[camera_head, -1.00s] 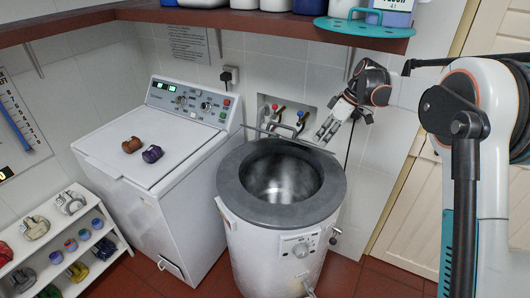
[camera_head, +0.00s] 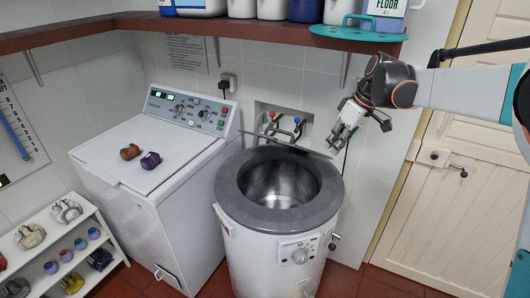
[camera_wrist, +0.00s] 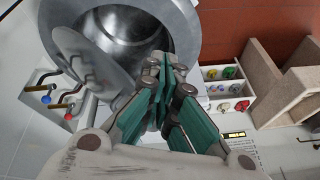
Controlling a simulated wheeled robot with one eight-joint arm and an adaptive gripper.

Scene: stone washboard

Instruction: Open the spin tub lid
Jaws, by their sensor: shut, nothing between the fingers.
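The spin tub (camera_head: 275,225) is a white round drum with a dark grey rim and a control knob on its front. Its mouth is uncovered and the metal inside shows. The spin tub lid (camera_head: 288,147) stands raised behind the mouth, seen nearly edge-on. In the wrist view the lid (camera_wrist: 92,62) shows as a grey disc beside the open tub (camera_wrist: 185,20). My gripper (camera_head: 337,140) is at the lid's right end, above the back right of the rim. In the wrist view its teal fingers (camera_wrist: 163,70) are together and empty. Whether they touch the lid is unclear.
A white washing machine (camera_head: 150,150) stands left of the tub, with a brown and a purple item on top. Taps (camera_head: 285,125) sit in a wall recess behind the lid. A loaded shelf (camera_head: 300,28) hangs above. A small rack (camera_head: 110,240) is at lower left.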

